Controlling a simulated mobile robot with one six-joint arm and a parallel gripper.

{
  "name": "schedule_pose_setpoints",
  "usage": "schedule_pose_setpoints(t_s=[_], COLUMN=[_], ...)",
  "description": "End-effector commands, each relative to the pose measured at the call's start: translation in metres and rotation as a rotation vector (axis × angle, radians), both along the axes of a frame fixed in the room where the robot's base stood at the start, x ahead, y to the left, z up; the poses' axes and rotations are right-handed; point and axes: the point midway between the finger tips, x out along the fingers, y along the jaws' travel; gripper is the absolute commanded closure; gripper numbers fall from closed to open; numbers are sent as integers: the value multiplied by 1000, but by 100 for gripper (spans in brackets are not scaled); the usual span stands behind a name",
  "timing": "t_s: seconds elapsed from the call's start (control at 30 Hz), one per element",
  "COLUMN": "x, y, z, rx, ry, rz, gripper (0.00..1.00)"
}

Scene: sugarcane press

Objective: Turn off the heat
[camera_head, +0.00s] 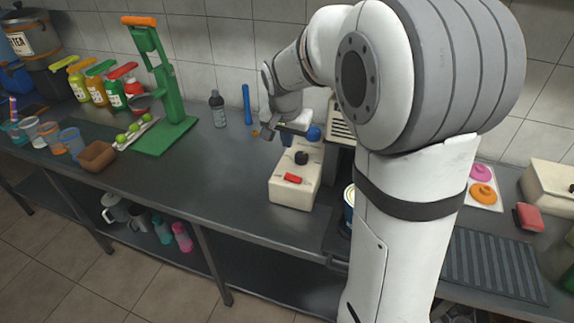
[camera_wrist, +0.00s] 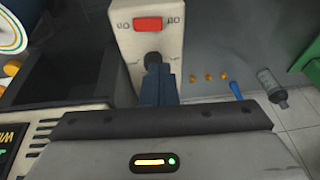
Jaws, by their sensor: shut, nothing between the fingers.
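A cream control box (camera_head: 293,190) stands on the counter, with a red switch (camera_head: 293,178) towards its front and a black knob (camera_head: 301,158) on top behind the switch. In the wrist view, the box (camera_wrist: 122,40) shows its red switch (camera_wrist: 148,24) and the dark knob (camera_wrist: 152,59). My gripper (camera_wrist: 160,84) is shut and empty, its blue fingers together. Its tips overlap the knob's edge in the wrist view; whether they touch it I cannot tell. In the head view my gripper (camera_head: 313,134) is just behind the knob. I cannot read the knob's setting.
A green press (camera_head: 168,110), a dark bottle (camera_head: 218,109) and a blue stick (camera_head: 247,104) stand left of the box. A dark open basin (camera_wrist: 70,60) lies beside the box in the wrist view. Counter in front and left of the box is clear.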

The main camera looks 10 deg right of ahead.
Motion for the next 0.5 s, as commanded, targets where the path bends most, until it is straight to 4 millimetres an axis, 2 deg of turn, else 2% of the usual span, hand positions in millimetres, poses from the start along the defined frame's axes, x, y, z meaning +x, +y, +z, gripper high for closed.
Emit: schedule_pose_setpoints(t_s=[0.3, 0.5], x=[17, 23], y=[-9, -7], z=[-66, -98], rx=[-1, 0], ry=[8, 5], rz=[-2, -1], gripper=[100, 100])
